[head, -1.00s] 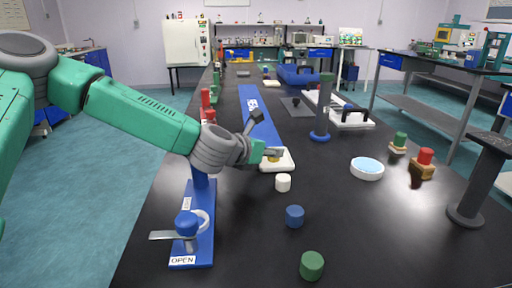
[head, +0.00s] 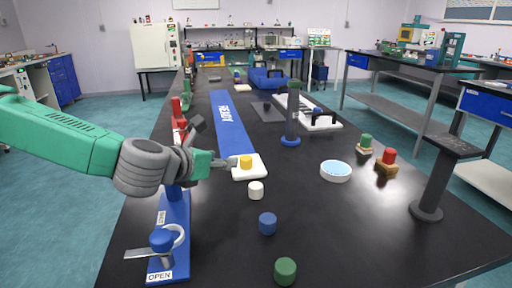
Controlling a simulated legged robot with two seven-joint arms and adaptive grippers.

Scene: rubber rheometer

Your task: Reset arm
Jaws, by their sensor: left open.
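My left arm comes in from the left with its green and grey links over the table's left side. My left gripper (head: 218,148) is open, seen from the side, beside the yellow cylinder (head: 246,162) on a white pad (head: 252,173). I cannot tell whether a finger touches the pad. Below the arm stands a blue fixture (head: 176,232) with a blue knob, a metal lever and an "OPEN" label. Its upper part is hidden behind my arm. My right gripper is not in view.
White (head: 256,191), blue (head: 268,223) and green (head: 285,270) cylinders stand in front on the black table. A white dish (head: 336,171), a blue-based post (head: 291,118) and a dark stand (head: 438,180) are to the right. A blue "READY" strip (head: 228,115) lies behind.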

